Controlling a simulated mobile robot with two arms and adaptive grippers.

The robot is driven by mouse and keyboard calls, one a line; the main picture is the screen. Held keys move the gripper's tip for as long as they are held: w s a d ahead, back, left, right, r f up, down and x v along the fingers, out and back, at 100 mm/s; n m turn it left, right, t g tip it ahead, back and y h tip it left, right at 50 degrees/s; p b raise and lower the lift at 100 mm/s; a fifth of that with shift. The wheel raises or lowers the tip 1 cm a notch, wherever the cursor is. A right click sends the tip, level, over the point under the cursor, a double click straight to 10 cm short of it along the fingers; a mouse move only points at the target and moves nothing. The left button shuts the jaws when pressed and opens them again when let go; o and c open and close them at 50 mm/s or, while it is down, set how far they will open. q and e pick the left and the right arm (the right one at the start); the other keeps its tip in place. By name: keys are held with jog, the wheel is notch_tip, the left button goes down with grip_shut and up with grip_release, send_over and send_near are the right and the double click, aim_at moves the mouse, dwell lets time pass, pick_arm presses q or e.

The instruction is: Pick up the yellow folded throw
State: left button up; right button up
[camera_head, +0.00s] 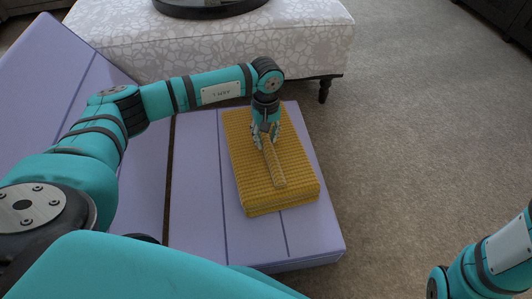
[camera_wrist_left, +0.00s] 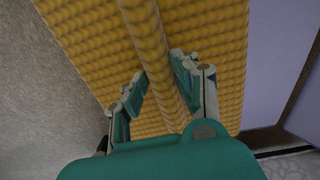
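The yellow folded throw (camera_head: 247,178) is a thick, knitted block lying flat on a lavender lounger. A raised ridge runs along the middle of its top. My left gripper (camera_head: 265,143) points down over the far half of the throw, with one finger on each side of the ridge. In the left wrist view, the throw (camera_wrist_left: 85,50) fills the middle, and the fingertips of my left gripper (camera_wrist_left: 158,72) close against both sides of the ridge. The throw appears to rest on the lounger. My right gripper is out of view; only part of my right arm shows at lower right.
The lavender lounger (camera_head: 195,200) has a raised back at the left. A pale patterned ottoman (camera_head: 215,45) with dark legs stands just beyond it, with a dark round tray (camera_head: 210,8) on top. Open carpet (camera_head: 420,130) lies to the right. Dark furniture (camera_head: 505,20) stands at far right.

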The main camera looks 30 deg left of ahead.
pick_arm(q)
grip_shut()
jog(key=shift+r, duration=0.15)
